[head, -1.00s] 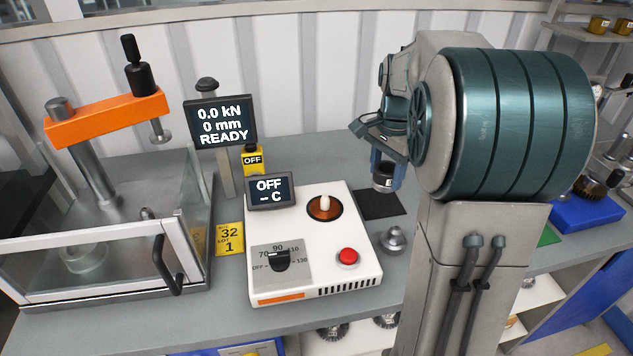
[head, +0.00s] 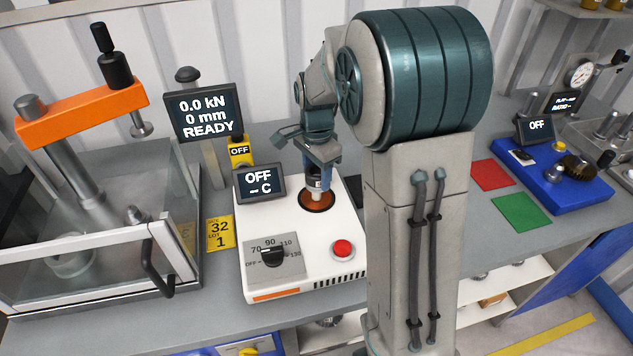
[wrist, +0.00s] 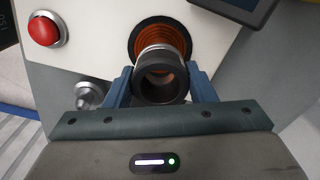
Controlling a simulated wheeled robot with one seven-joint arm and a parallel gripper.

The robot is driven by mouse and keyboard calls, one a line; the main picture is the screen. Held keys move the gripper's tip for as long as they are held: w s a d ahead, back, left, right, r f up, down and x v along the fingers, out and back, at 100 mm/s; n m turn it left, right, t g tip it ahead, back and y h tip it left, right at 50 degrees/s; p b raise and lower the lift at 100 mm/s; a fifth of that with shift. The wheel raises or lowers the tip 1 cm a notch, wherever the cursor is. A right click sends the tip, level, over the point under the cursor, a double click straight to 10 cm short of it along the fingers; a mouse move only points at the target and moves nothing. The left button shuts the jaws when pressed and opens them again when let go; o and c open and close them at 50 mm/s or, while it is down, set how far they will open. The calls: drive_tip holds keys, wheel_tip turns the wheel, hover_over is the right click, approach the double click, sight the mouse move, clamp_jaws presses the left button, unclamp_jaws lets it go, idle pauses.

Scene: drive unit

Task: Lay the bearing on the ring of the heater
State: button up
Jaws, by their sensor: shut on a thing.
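The bearing (wrist: 161,77) is a dark, thick-walled ring between the two blue fingers of my gripper (wrist: 160,88). In the head view my gripper (head: 318,180) is shut on it just above the heater's ring. The heater (head: 294,270) is a white box with a red button, a dial and a screen reading OFF. In the wrist view the ring (wrist: 163,37) shows partly behind the bearing.
A press (head: 90,215) with an orange arm and clear guard stands at the left. Its READY screen (head: 206,114) stands behind the heater. A red mat (head: 491,175), a green mat (head: 520,211) and a blue fixture (head: 570,190) lie at the right. A metal knob-like part (wrist: 88,95) sits beside the heater.

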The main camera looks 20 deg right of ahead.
sight(317, 185)
drive_tip(key=shift+f, duration=1.95)
drive_tip(key=shift+f, duration=0.2)
drive_tip(key=o, duration=1.1)
drive_tip(key=shift+o, duration=0.2)
drive_tip(key=shift+r, duration=0.1)
